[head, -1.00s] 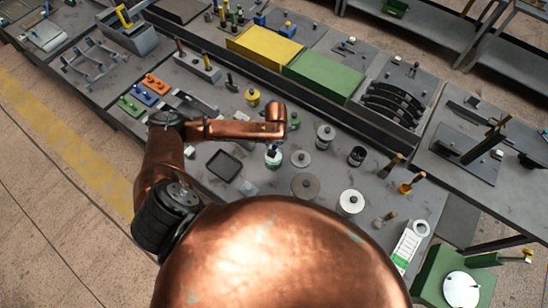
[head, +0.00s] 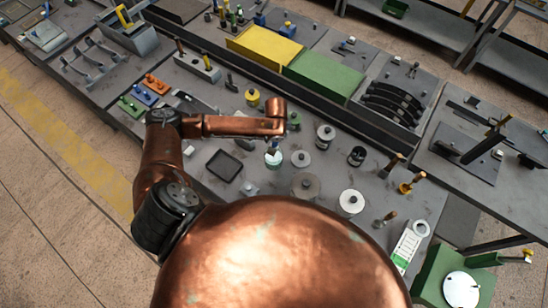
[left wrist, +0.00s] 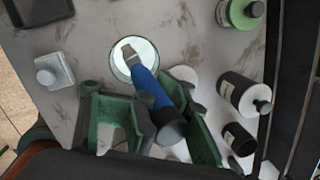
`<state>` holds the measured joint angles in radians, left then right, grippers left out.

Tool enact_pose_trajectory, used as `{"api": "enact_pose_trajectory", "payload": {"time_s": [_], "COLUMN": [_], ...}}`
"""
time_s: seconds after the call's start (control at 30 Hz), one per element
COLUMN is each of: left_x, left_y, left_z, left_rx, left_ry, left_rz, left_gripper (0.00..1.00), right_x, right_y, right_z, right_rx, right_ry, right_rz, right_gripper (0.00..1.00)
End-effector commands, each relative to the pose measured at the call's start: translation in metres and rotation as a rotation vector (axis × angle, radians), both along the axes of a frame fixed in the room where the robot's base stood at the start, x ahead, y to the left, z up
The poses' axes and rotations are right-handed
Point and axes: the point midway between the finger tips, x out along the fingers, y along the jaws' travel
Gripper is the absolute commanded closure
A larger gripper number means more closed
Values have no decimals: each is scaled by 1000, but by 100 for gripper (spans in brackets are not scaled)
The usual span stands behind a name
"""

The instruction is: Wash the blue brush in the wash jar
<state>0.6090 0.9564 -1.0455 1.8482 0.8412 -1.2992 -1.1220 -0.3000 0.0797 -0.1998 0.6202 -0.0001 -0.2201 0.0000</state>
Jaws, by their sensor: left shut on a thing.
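The blue brush (left wrist: 147,87) has a blue handle and a flat, pale metal-and-bristle end. My left gripper (left wrist: 150,112), with green fingers, is shut on its handle in the left wrist view. The brush end overlaps the mouth of a round jar (left wrist: 117,66) with whitish contents, which I take as the wash jar. I cannot tell whether the bristles are inside it or just above. In the head view the brush (head: 275,145) shows small and blue above the same jar (head: 273,160). My left gripper is mostly hidden there under the copper wrist. My right gripper is in neither view.
A black tray (head: 223,166) and a small pale block (head: 248,188) lie left of the jar. Round lids (head: 305,185) and more jars stand nearby.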

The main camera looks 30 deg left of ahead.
Motion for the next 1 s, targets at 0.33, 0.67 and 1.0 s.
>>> {"api": "enact_pose_trajectory", "payload": {"time_s": [0.33, 0.67, 1.0], "left_x": [1, 0, 0], "left_y": [0, 0, 0], "left_z": [27, 56, 60], "left_rx": [0, 0, 0], "left_ry": [-2, -1, 0], "left_rz": [-1, 0, 0], "left_gripper": [100, 100, 100], "right_x": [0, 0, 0], "right_y": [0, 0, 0], "right_z": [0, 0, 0], "right_rx": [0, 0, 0], "right_ry": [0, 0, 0], "right_rz": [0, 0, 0], "right_gripper": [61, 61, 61]}}
